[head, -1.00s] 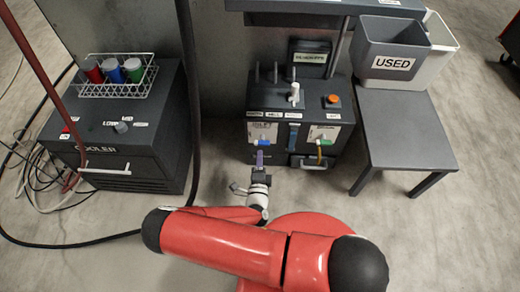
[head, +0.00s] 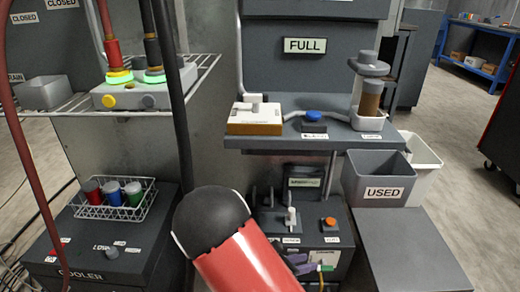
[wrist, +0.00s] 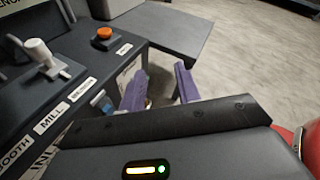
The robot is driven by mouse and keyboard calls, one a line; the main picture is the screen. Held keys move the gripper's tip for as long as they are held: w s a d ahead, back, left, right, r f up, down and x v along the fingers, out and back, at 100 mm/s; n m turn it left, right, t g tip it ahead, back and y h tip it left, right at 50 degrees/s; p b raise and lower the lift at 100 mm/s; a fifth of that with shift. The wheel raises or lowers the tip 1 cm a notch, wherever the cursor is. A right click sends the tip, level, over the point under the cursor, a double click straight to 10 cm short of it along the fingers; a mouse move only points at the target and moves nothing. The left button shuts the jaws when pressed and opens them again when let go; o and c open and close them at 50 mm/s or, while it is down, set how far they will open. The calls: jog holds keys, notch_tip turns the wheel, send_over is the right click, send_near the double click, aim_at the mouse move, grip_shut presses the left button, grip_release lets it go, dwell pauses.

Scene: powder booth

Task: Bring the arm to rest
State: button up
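My gripper (wrist: 161,84) has two purple fingers in the wrist view. They stand apart with nothing clearly held between them. It is beside the front of a dark bench unit (wrist: 100,58) with a white lever (wrist: 42,54) and an orange button (wrist: 103,36). In the head view, a bit of purple at my gripper (head: 303,265) shows low in front of the same unit (head: 284,237). My red arm with its black joint cap hides part of the unit and most of the gripper there.
A grey bin marked USED (head: 380,178) stands by a low dark table (head: 415,250) on the right. A shelf (head: 285,140) above the unit carries a white-topped box (head: 254,119) and a jar (head: 370,97). The cooler (head: 140,235) with a wire basket (head: 118,211) is at left. A dark hose (head: 176,95) hangs nearby.

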jog(key=s+d+r+m+y, duration=0.1)
jog(key=s+r+m+y, duration=0.5)
jog(key=r+m, duration=0.6)
jog(key=s+d+r+m+y, duration=0.2)
jog(key=s+r+m+y, duration=0.5)
jog(key=s+r+m, duration=0.4)
jog(key=r+m, duration=0.1)
jog(key=m, duration=0.2)
jog(key=shift+s+d+r, duration=0.15)
jog(key=shift+s+r, duration=0.05)
jog(key=shift+r, duration=0.05)
